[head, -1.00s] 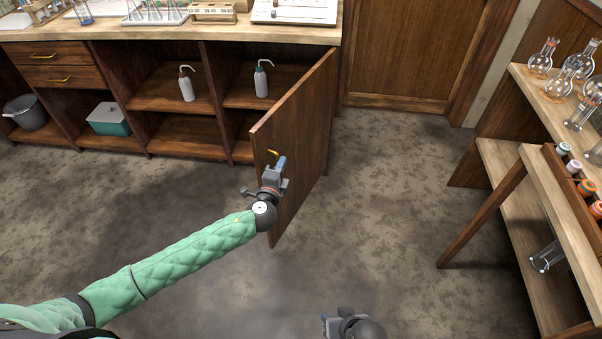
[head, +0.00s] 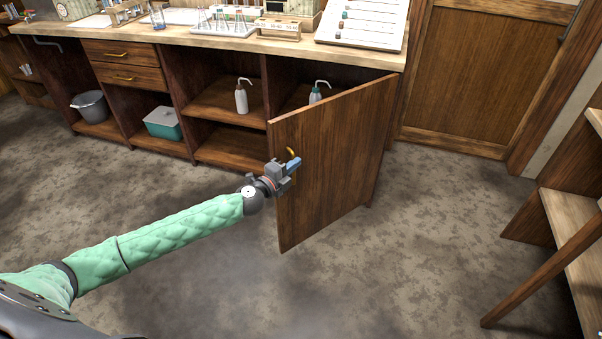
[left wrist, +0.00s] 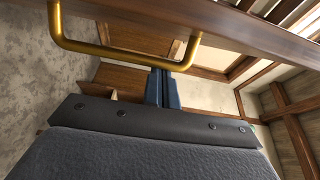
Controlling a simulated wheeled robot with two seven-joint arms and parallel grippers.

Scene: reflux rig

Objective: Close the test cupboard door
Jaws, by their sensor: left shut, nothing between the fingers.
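The test cupboard door (head: 335,155) is a brown wooden panel hinged at the right end of the bench. It stands partly open, swung out towards me. My left gripper (head: 291,164) is at the door's outer face beside the handle. Its blue fingers (left wrist: 163,88) are shut with nothing between them, close to the handle bar; I cannot tell whether they touch it or the door. My right gripper is not in view.
The open cupboard bays hold two wash bottles (head: 241,97), a teal box (head: 163,123) and a grey bucket (head: 91,107). Glassware and racks stand on the bench top (head: 190,37). A wooden side table (head: 575,235) is at the right. The floor before the door is clear.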

